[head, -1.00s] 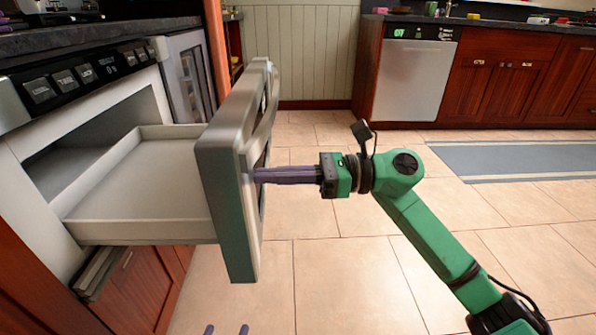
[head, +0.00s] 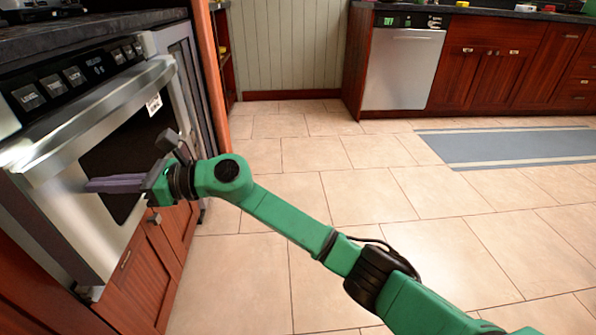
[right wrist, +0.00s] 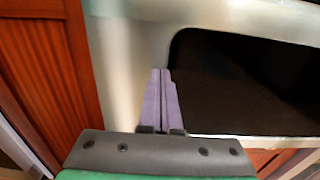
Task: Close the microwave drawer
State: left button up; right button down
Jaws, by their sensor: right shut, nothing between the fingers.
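The microwave drawer (head: 118,150) is at the left in the head view. Its steel front with a dark window sits up against the microwave body, under the control panel (head: 75,78). None of the drawer's inner tray shows, and any thin gap behind the front cannot be told. My right gripper (head: 88,186) is shut and empty, with its purple fingers at the drawer front. In the right wrist view the fingers (right wrist: 162,72) point at the steel frame beside the dark window (right wrist: 240,85); touching cannot be confirmed. My left gripper is out of view.
Red-brown cabinet doors (head: 150,270) are below the microwave. A dark counter (head: 95,30) lies above it. The tiled floor (head: 340,200) to the right is open, with a blue-grey rug (head: 510,148) and a dishwasher (head: 403,68) farther back.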

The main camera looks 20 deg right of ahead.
aim_at(80, 182)
jog(key=x, duration=0.4)
jog(key=shift+w+a, duration=0.1)
jog(key=shift+a, duration=0.15)
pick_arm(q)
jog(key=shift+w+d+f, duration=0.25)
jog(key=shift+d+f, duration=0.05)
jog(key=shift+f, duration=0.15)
pick_arm(e)
jog(key=shift+r, duration=0.15)
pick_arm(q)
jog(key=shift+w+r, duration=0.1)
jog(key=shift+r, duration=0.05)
pick_arm(e)
jog(key=shift+r, duration=0.25)
jog(key=shift+d, duration=0.1)
